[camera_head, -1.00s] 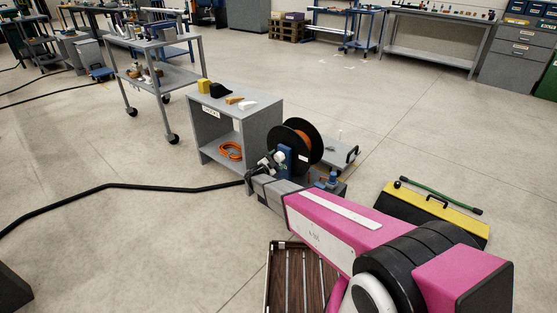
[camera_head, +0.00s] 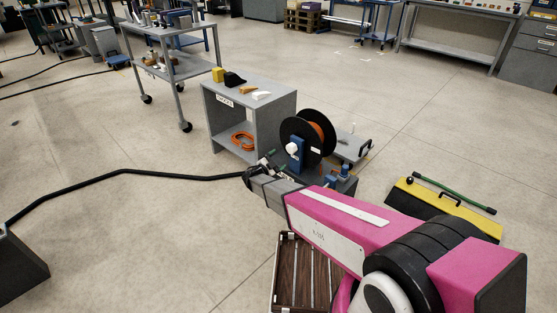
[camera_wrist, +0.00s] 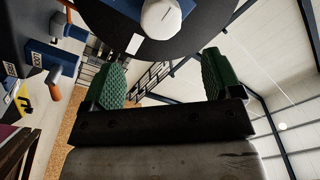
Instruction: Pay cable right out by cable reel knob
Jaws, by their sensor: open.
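The cable reel (camera_head: 325,138) has black flanges with orange cable wound between them. It stands on the floor right of a grey cabinet. Its white knob (camera_head: 293,149) shows in front of a blue upright (camera_head: 298,158) on the near side. In the wrist view the knob (camera_wrist: 160,17) is at the top edge, in front of the black flange (camera_wrist: 225,22). My gripper (camera_head: 269,160) is left of and below the knob in the head view, apart from it. Its green fingers are spread and empty in the wrist view (camera_wrist: 160,68), with the knob beyond their tips.
A grey cabinet (camera_head: 232,91) with an orange coil (camera_head: 242,140) stands behind my gripper. A black hose (camera_head: 130,174) runs across the floor at left. A yellow-and-black box (camera_head: 445,207) lies at right, and a slatted brown tray (camera_head: 290,280) is below my arm.

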